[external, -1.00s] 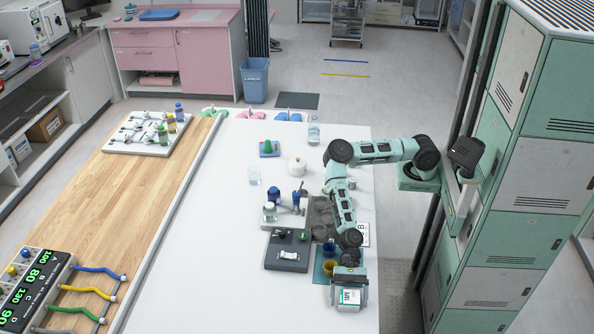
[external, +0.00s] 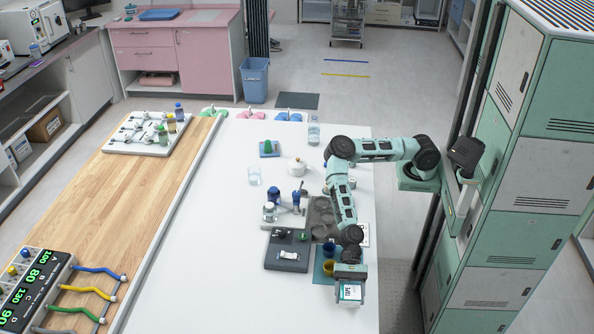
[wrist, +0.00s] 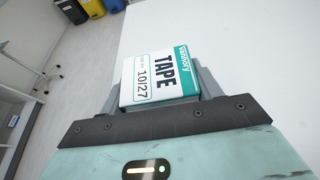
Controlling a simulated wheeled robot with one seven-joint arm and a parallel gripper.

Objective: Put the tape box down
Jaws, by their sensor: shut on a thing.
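The tape box (external: 351,292) is a small white and teal box. In the wrist view the tape box (wrist: 158,76) shows the word TAPE and 10/27 on its face. My gripper (external: 350,283) is shut on it, with a grey finger on either side. The box is at the near right part of the white table (external: 200,260). I cannot tell whether its underside touches the table.
A blue-green mat with a yellow cup (external: 328,267) and a blue cup lies just behind my gripper. A dark grey tray (external: 287,262) sits to the left. The table's right edge is close. The near middle of the table is clear.

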